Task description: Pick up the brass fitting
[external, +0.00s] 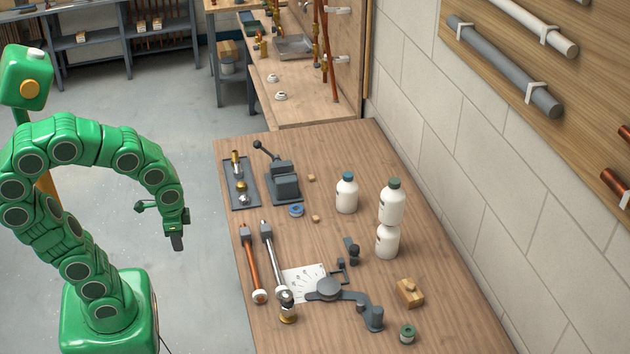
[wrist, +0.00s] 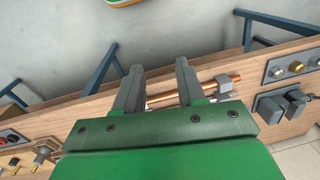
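In the external view a round brass fitting (external: 241,186) sits on a dark tray (external: 234,203) at the table's back left, between an upright brass-tipped piece and a silver piece. It also shows at the right of the wrist view (wrist: 297,67). Another brass piece (external: 288,316) stands near the front of the table, by the end of a chrome pipe. I cannot tell which one is meant. My gripper (external: 176,241) hangs left of the table, apart from everything. In the wrist view its two fingers (wrist: 157,72) are spread, with nothing between them.
A copper pipe (external: 252,262) and a chrome pipe (external: 274,258) lie along the table's left side. A dark vice (external: 283,184), white bottles (external: 347,194), a pipe bender (external: 345,293) and a wooden block (external: 409,292) stand on the table.

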